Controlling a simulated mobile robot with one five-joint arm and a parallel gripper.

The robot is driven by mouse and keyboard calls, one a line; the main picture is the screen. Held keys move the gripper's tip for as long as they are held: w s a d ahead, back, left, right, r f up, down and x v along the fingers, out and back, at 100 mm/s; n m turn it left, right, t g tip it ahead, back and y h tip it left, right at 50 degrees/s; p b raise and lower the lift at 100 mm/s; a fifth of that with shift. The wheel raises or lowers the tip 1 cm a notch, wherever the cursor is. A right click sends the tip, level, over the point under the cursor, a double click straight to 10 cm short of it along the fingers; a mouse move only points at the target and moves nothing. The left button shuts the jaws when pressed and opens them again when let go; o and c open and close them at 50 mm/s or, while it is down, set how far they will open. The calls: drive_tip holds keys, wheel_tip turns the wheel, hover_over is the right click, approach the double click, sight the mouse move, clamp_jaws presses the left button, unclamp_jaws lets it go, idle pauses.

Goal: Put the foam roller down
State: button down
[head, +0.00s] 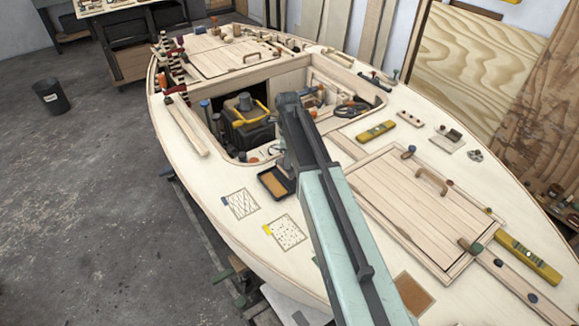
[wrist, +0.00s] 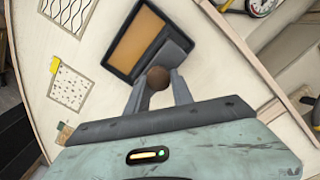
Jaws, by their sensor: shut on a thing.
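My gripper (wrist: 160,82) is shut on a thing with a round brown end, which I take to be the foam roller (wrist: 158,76). In the wrist view only this end shows clearly; the rest is hidden or hard to tell from the grey slab behind it. A shallow black tray with an orange-brown floor (wrist: 137,42) lies just beyond the fingertips. The tray also shows in the head view (head: 274,184), on the pale deck left of my arm. There my arm hides most of the gripper and the roller. I cannot tell whether the roller touches the tray.
A slatted hatch with a handle (head: 430,200) and a yellow level (head: 376,131) are to the right.

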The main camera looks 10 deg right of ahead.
drive_tip(key=shift+f+b, duration=0.8)
drive_tip(key=shift+f, duration=0.75)
drive_tip(key=c, duration=1.1)
unclamp_jaws()
drive_tip(key=shift+r, duration=0.1)
wheel_tip(320, 180, up, 13)
drive_tip(key=p, duration=1.2)
drive_tip(key=shift+f+p, duration=0.2)
drive_tip(key=shift+p, duration=0.2)
drive_tip(key=shift+s+f, duration=0.15)
drive_tip(key=shift+s, duration=0.2)
drive_tip(key=s+n, duration=1.8)
drive_tip(key=n, duration=0.3)
drive_tip(key=shift+s, duration=0.4)
